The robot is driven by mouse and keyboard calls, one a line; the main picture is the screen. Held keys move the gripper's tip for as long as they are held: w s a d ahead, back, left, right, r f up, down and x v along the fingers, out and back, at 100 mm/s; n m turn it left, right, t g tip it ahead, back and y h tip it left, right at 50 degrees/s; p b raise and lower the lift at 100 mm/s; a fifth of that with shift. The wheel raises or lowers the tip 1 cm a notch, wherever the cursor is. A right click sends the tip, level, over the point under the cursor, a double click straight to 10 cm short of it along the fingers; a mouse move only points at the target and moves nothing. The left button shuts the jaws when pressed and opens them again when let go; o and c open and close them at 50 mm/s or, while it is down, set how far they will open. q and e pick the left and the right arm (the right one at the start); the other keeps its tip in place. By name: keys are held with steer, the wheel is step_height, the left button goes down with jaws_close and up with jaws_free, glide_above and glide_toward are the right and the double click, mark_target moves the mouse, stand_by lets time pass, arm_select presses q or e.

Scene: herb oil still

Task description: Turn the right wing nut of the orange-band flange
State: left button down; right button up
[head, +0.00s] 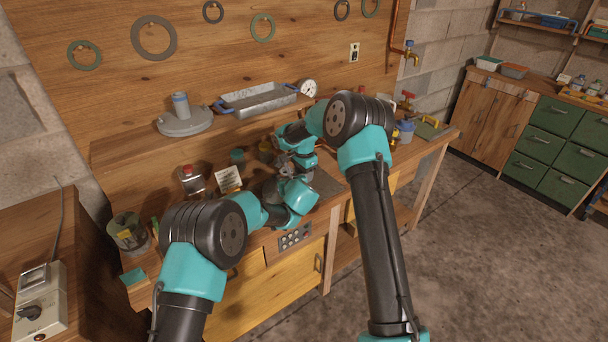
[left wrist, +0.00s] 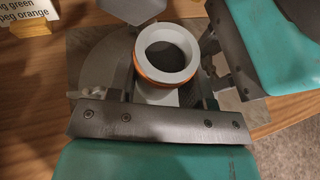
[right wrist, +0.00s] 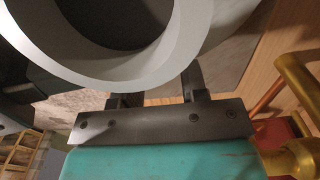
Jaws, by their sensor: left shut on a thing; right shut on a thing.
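The flange (left wrist: 166,48) is a pale grey ring with an orange band (left wrist: 152,76) in the left wrist view. My left gripper (left wrist: 165,80) has one finger on each side of it and is shut on its body; the fingertips are partly hidden. My right gripper (left wrist: 212,58) comes in at the flange's right side. In the right wrist view the large grey ring (right wrist: 165,65) covers the right fingertips. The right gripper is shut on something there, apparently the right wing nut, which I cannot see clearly. In the head view both grippers meet over the bench, mostly hidden by my arms.
A label card (head: 228,178) and a red-capped bottle (head: 192,180) stand left of the grippers. A metal tray (head: 257,99) and a grey lid (head: 184,123) lie on the shelf behind. Brass piping (right wrist: 298,80) is close to my right gripper. Bench room around the flange is tight.

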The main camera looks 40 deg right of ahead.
steer(key=n, duration=0.4)
steer(key=shift+n, duration=0.4)
steer(key=o, duration=0.9)
steer(key=shift+o, duration=0.2)
steer(key=shift+m, duration=0.3)
